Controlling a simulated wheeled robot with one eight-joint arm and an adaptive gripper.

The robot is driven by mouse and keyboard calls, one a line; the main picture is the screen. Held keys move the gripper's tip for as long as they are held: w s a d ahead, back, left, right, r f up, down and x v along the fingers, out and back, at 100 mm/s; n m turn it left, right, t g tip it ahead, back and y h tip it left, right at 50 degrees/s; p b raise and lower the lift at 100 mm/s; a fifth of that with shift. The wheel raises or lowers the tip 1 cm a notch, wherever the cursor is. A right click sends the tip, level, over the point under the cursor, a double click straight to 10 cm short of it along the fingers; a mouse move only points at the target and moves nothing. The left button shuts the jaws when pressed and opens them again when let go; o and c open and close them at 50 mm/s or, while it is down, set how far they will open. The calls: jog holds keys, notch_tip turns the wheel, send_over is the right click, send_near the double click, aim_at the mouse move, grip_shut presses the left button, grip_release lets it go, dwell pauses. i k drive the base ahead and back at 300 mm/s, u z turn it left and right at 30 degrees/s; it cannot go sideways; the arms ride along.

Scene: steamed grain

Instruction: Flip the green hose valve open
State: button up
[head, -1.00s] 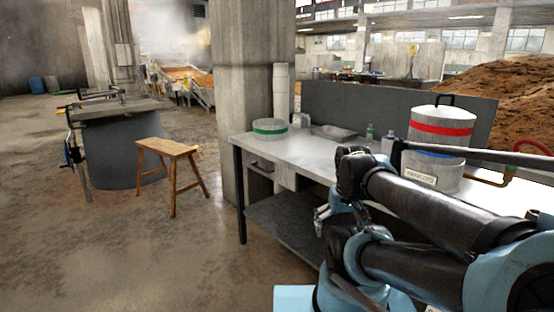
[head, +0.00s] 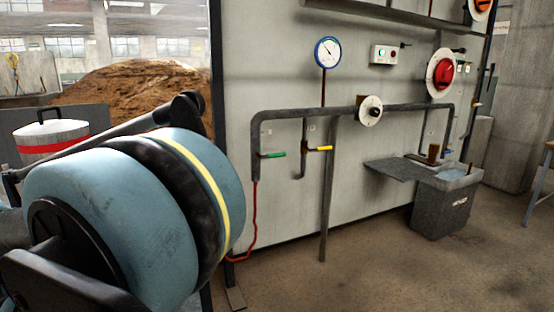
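The green hose valve (head: 272,155) is a small green lever on the left drop of a grey pipe on the pale wall panel. The lever points right, roughly level. A red hose (head: 254,225) hangs below it and curves down to the floor. A yellow-handled valve (head: 319,149) sits on a short pipe just to its right. My arm fills the left of the head view, well in front of the panel and left of the valve. My gripper cannot be made out in the head view, so its state is hidden.
A round gauge (head: 328,53), a white dial (head: 370,111), a switch box (head: 389,55) and a big red knob (head: 443,73) are on the panel. The floor (head: 345,265) before the panel is clear.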

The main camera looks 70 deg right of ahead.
aim_at(271, 155)
jog(key=z, duration=0.05)
jog(key=k, duration=1.35)
jog(key=z, duration=2)
jog(key=i, duration=1)
jog(key=u, duration=0.1)
